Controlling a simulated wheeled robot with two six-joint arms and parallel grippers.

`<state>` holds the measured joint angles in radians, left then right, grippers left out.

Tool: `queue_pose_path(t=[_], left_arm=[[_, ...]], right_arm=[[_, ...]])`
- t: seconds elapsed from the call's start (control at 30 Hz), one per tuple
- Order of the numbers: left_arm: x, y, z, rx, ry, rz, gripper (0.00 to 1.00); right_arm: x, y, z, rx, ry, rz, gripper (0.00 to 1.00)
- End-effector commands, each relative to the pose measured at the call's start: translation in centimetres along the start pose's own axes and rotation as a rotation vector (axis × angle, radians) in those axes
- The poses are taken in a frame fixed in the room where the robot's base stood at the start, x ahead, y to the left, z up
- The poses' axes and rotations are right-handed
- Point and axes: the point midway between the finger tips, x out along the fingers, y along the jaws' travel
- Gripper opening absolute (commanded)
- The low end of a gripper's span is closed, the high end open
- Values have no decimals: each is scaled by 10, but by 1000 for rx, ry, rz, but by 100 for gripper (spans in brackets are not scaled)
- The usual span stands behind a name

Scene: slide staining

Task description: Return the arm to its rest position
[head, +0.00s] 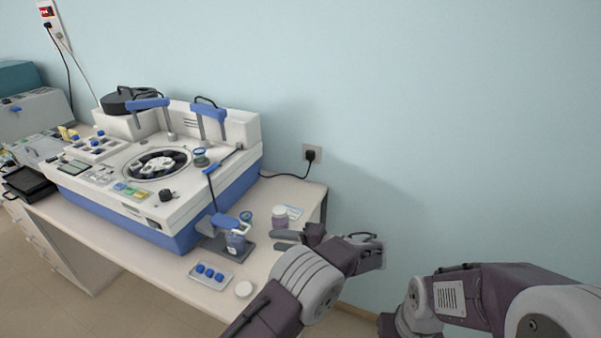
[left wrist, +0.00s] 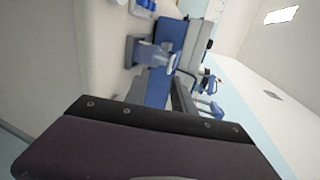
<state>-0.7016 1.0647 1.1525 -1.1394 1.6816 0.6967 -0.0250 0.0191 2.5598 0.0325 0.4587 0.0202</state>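My left gripper (head: 273,241) hangs over the right end of the bench, its two dark fingers pointing left with a gap between them and nothing held. It is just right of a blue-topped dispenser with a clear jar (head: 236,241) and close by a white lidded jar (head: 280,217). In the left wrist view, the dark gripper body fills the lower part and a dark finger (left wrist: 184,103) stands out before the machine. My right arm is folded at the lower right; its fingers are out of view.
A large white and blue staining machine (head: 150,182) covers most of the bench (head: 87,240). A wall socket (head: 312,153) holds a plug. Space right of the bench is free.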

Motion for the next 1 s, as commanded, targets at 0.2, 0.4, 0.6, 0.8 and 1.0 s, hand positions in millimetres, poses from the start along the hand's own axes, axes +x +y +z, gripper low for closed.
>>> queue_pose_path(t=[0.2,0.4,0.6,0.8,1.0], left_arm=[[54,-76,19,-153,-127,39,31],[122,-103,138,-210,-374,345,31],[86,-10,248,-272,-422,926,31],[22,73,267,-386,-289,1269,31],[23,73,238,-406,-131,1289,31]], right_arm=[[0,0,0,0,0,0,36],[0,0,0,0,0,0,36],[0,0,0,0,0,0,36],[0,0,0,0,0,0,36],[0,0,0,0,0,0,36]])
